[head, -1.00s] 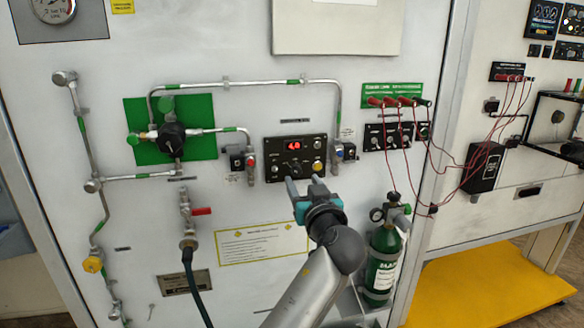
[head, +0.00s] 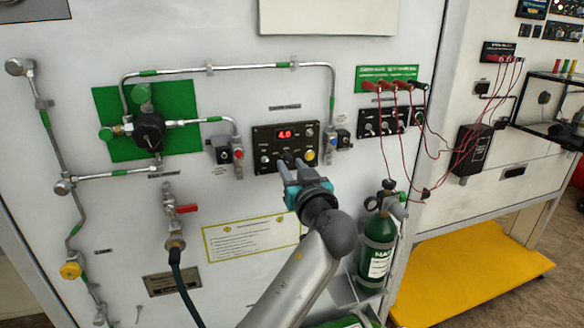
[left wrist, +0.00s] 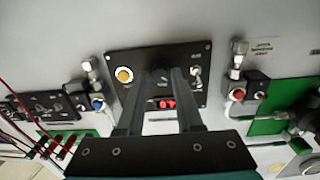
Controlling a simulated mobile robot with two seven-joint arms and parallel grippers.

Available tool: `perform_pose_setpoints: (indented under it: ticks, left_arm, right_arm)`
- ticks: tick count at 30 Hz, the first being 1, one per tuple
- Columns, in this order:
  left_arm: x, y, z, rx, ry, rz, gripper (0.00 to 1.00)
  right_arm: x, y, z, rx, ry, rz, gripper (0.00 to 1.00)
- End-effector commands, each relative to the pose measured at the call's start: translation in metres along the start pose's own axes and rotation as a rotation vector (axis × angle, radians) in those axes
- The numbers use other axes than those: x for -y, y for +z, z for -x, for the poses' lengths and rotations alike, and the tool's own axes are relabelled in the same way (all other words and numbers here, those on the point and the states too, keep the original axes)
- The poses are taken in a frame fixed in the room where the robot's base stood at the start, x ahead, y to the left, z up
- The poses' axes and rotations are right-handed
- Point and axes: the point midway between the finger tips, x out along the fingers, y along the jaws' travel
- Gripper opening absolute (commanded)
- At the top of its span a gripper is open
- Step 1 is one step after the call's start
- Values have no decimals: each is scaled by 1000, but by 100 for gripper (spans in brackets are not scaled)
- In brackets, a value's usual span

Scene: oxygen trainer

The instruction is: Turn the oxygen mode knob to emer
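The black oxygen panel (head: 262,143) has a lit red display (head: 284,134) reading 4.0, a yellow button and small switches. My left gripper (head: 290,163) is at the panel's lower middle, its fingers pointing at the panel. In the left wrist view the panel (left wrist: 133,58) appears upside down, and the two fingers (left wrist: 160,75) stand apart with a gap between them. A dark knob (left wrist: 160,73) shows partly between the fingertips; its setting and whether the fingers touch it cannot be told. The red display (left wrist: 166,103) shows between the fingers. My right gripper is not in view.
Metal pipes (head: 230,70) and a green plate (head: 108,100) with a regulator are left of the panel. A green cylinder (head: 378,240) stands at the lower right. Red cables (head: 402,150) hang from plugs at right. A yellow-bordered label (head: 250,236) lies below the panel.

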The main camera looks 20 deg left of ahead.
Motion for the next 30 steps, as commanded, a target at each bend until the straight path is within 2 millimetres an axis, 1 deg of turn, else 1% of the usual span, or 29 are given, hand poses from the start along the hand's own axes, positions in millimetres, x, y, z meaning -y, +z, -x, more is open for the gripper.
perform_pose_setpoints:
  ticks: [1,6,9,22,26,30]
  left_arm:
    - [0,0,0,0,0,0,28]
    - [0,0,0,0,0,0,9]
    - [0,0,0,0,0,0,0]
    - [0,-1,0,0,0,-12,0]
    - [0,-1,0,1,0,-49,0]
    - [0,-2,0,4,0,-124,0]
  right_arm:
    - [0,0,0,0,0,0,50]
    - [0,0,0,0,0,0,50]
    - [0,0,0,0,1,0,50]
    - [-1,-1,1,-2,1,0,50]
    - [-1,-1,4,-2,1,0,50]
    - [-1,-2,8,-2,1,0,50]
